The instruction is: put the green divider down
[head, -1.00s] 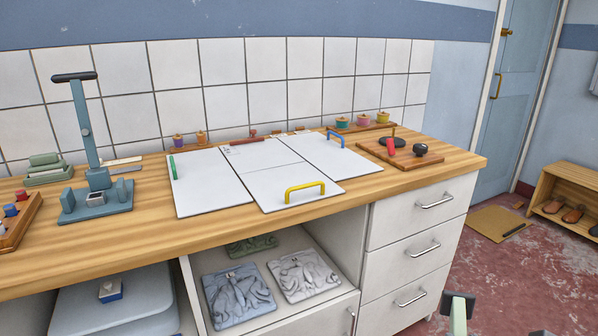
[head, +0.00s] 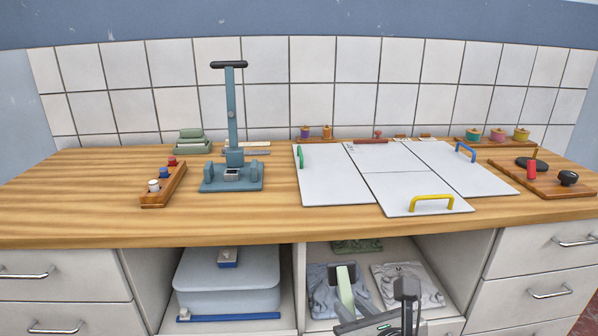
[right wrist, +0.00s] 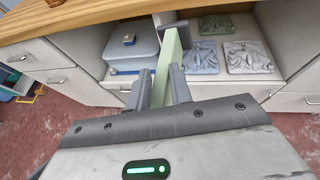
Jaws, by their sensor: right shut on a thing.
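The green divider is a long pale green bar (head: 345,289), seen low in the head view. It also shows in the right wrist view, where the bar (right wrist: 163,72) extends forward from between the fingers. My right gripper (head: 376,288) is shut on it and holds it in the air in front of the counter's open shelves. In the right wrist view my right gripper (right wrist: 160,88) has one dark finger on each side of the bar. The bar's near end is hidden by the gripper. My left gripper is not in view.
The wooden counter (head: 90,215) holds white boards (head: 335,180) with coloured handles, a blue press (head: 232,172) and a block rack (head: 165,184). Bare wood lies at the left.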

